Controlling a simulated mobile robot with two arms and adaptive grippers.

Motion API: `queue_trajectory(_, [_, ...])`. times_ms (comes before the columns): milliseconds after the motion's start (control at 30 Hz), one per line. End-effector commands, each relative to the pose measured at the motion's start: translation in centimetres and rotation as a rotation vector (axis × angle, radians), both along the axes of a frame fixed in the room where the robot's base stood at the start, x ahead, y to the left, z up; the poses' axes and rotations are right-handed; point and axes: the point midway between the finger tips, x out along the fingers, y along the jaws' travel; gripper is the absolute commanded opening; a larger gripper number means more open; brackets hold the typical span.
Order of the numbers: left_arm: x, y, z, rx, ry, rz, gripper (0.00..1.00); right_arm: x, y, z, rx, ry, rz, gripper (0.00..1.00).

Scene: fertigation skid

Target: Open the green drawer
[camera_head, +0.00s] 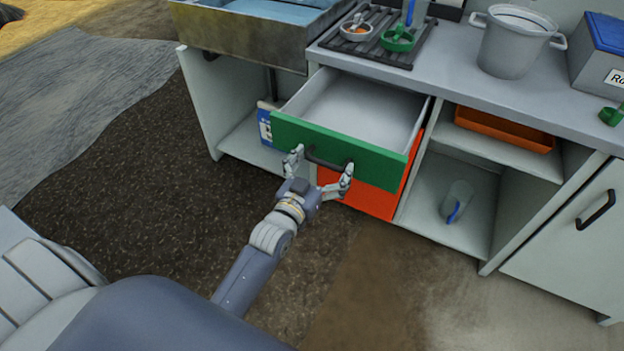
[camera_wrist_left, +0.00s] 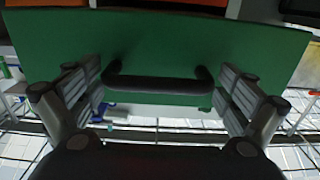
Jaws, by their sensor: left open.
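The green drawer (camera_head: 375,164) is pulled out from the counter in the head view, and its empty pale inside shows. Its dark bar handle (camera_head: 327,161) is on the front panel. In the left wrist view the green front (camera_wrist_left: 215,45) fills the upper middle, with the handle (camera_wrist_left: 158,84) across it. My left gripper (camera_head: 320,167) is open at the drawer front, with one finger on each side of the handle. In the wrist view the fingers (camera_wrist_left: 160,95) stand wide apart near the handle's ends. I cannot tell whether they touch it. My right gripper is not in view.
An orange-red drawer front (camera_head: 368,197) is below the green drawer. Open shelves to the right hold an orange tray (camera_head: 503,129) and a clear jug (camera_head: 456,203). A white bucket (camera_head: 513,45) stands on the counter. The dark floor (camera_head: 160,190) to the left is clear.

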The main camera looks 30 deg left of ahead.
Motion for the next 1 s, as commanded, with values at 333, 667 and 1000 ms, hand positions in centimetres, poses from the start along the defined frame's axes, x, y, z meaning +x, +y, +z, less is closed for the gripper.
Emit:
queue_trajectory(333, [-6.1, 0.1, -0.1, -0.002, 0.002, -0.001, 1.0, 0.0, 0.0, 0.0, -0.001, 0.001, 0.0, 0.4])
queue_trajectory(667, [-7.8, 0.2, 0.0, -0.002, 0.001, -0.001, 1.0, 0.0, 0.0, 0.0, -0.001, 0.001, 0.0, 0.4])
queue_trajectory(1000, [-7.4, 0.1, -0.1, -0.002, -0.004, -0.014, 1.0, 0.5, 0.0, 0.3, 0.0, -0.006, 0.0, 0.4])
